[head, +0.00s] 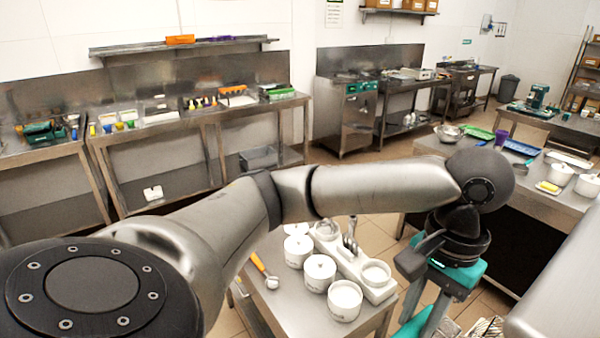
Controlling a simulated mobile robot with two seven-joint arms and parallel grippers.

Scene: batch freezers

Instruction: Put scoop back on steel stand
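A scoop with an orange handle (257,262) and a small metal bowl end lies on the left part of the small steel table (290,318) in front of me. On this table, a white holder (352,262) carries tubs, and a small upright metal piece (350,238) stands at its middle; I cannot tell whether this is the steel stand. My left arm crosses the view above the table. Its teal gripper (430,310) points down, right of the table and apart from the scoop; its fingertips are not clear. My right gripper is out of view.
White tubs (319,272) stand between the scoop and the holder, with another tub (344,300) near the front. A larger steel table (540,192) with trays and bowls is at the right. Steel benches (200,125) line the back wall. Tiled floor lies between.

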